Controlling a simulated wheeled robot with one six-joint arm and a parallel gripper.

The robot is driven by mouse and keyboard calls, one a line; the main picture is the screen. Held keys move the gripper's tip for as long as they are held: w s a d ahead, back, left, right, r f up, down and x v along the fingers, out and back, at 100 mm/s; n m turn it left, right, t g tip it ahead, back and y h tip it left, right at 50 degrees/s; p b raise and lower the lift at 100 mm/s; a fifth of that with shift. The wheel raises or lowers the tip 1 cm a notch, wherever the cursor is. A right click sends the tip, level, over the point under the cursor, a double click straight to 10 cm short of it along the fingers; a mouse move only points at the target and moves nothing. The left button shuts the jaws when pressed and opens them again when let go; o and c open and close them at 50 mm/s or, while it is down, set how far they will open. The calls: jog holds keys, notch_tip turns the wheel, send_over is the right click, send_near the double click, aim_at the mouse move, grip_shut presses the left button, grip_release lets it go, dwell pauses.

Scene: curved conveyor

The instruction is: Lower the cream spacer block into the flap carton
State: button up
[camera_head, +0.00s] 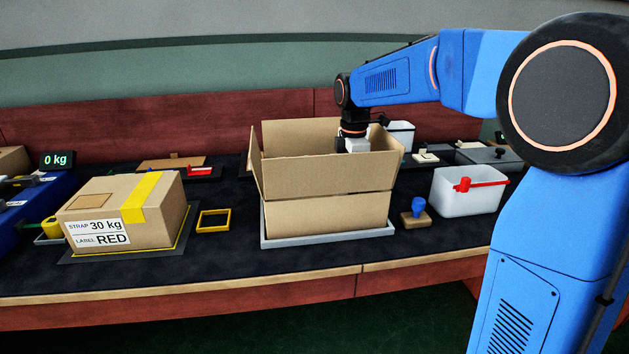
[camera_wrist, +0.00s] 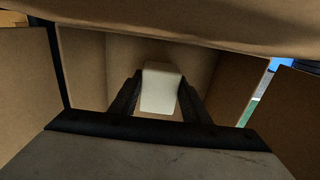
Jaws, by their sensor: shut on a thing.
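The flap carton (camera_head: 325,215) is an open brown box with its flaps raised, standing on a light grey tray at the middle of the counter. My gripper (camera_head: 354,150) points down at the carton's mouth, its lower end partly behind the near flap. In the wrist view the cream spacer block (camera_wrist: 160,90) sits between the two dark fingers of my gripper (camera_wrist: 159,98), which are shut on it. The carton's inner walls (camera_wrist: 85,70) surround the block in that view. The gap between the block and the carton floor cannot be judged.
A strapped carton labelled 30 kg RED (camera_head: 125,212) stands at the left. A yellow square frame (camera_head: 213,220) lies between the two cartons. To the right are a wooden stamp with a blue knob (camera_head: 417,210) and a white bin with a red bar (camera_head: 465,195). The counter's front strip is clear.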

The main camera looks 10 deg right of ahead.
jog(key=shift+f, duration=0.4)
dwell(0.4)
jog(key=o, duration=1.1)
